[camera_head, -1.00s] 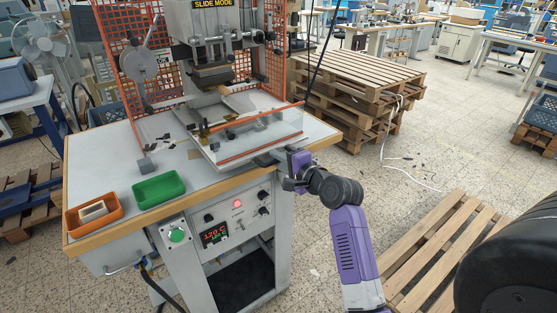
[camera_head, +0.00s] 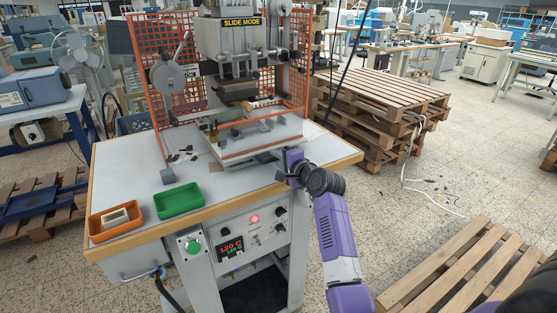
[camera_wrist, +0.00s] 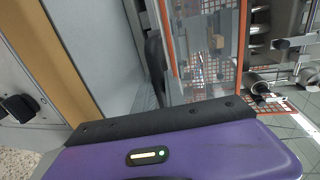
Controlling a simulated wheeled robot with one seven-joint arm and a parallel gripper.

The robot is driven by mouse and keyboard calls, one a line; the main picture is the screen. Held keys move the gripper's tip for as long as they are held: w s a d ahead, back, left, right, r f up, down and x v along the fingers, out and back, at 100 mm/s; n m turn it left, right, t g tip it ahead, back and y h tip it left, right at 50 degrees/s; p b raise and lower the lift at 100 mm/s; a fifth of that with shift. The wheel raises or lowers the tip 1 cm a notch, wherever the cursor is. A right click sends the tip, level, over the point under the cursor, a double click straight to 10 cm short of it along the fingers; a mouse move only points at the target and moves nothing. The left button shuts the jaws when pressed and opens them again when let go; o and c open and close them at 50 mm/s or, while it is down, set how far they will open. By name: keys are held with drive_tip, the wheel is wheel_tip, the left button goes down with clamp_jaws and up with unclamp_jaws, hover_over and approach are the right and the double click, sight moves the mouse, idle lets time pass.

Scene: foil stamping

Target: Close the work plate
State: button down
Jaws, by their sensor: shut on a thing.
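The work plate (camera_head: 262,141) is a pale flat slide with a clear, orange-edged guard, at the front of the stamping press (camera_head: 240,62). Its rear part lies below the press head. In the wrist view the plate (camera_wrist: 205,55) shows beyond my purple gripper housing, with its orange edges running up the picture. My gripper (camera_head: 284,170) is at the plate's front right, low beside the table edge. It is shut on the plate's dark handle, mostly hidden by the gripper.
The white table (camera_head: 225,195) has a wooden edge. A green tray (camera_head: 179,200) and an orange tray (camera_head: 94,228) stand at its front left. An orange mesh guard (camera_head: 155,72) flanks the press. Stacked pallets (camera_head: 385,95) stand behind right; another pallet (camera_head: 455,270) lies front right.

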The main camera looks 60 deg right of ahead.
drive_tip(key=c, duration=1.4)
unclamp_jaws()
drive_tip(key=shift+c, duration=0.2)
drive_tip(key=shift+b+v, duration=0.3)
drive_tip(key=shift+v, duration=3.6)
drive_tip(key=shift+f, duration=0.1)
